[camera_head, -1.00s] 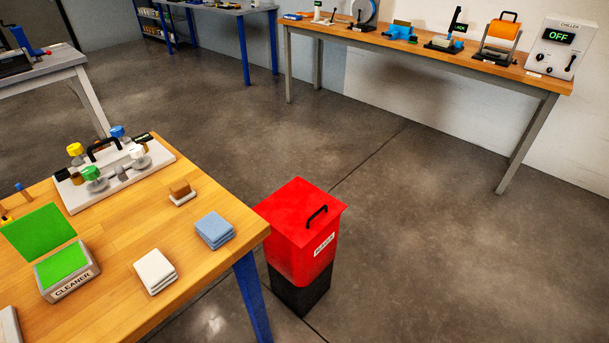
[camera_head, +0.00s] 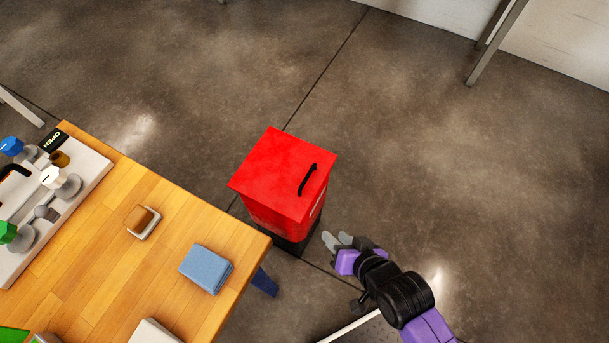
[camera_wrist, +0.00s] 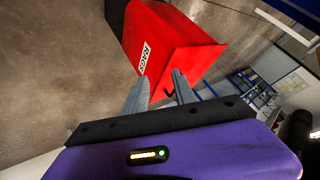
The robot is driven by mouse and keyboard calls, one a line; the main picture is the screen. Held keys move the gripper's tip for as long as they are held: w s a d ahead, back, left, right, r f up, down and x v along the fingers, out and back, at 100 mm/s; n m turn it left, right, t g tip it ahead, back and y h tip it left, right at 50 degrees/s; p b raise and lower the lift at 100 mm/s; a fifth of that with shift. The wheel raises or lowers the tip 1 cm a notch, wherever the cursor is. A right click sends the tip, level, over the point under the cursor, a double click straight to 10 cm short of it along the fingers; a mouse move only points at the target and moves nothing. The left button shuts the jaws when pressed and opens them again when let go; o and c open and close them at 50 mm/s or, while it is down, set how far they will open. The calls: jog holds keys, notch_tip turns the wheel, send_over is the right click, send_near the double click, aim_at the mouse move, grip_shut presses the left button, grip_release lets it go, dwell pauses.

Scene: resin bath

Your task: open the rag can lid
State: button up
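The red rag can (camera_head: 270,210) stands on the floor beside the corner of the wooden table, on a black base. Its red lid (camera_head: 275,165) is shut and has a black handle (camera_head: 307,180) near its right edge. My gripper (camera_head: 337,240) is to the lower right of the can, apart from it. In the wrist view the two grey fingers (camera_wrist: 160,92) are spread with nothing between them. They point toward the can (camera_wrist: 168,40), whose white label reads RAGS. Part of the black handle (camera_wrist: 170,93) shows between the fingertips, farther off.
The wooden table (camera_head: 165,220) is left of the can. On it are a folded blue cloth (camera_head: 206,268), a small brown-topped block (camera_head: 143,221) and a plate with valves (camera_head: 85,185). Open floor lies behind and right of the can. A bench leg (camera_head: 497,40) stands at the upper right.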

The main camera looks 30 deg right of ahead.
jog(key=w+f+m+g, duration=0.1)
jog(key=w+f+g, duration=0.1)
jog(key=w, duration=0.4)
jog(key=m+g+p, duration=0.3)
jog(key=m+g, duration=0.1)
jog(key=g, duration=0.1)
send_near(304, 183)
jog(key=shift+y, duration=0.3)
jog(key=shift+d+x, duration=0.1)
jog(key=shift+x, duration=1.85)
jog(key=shift+d+x, duration=0.15)
jog(key=shift+x, duration=1.85)
grip_shut()
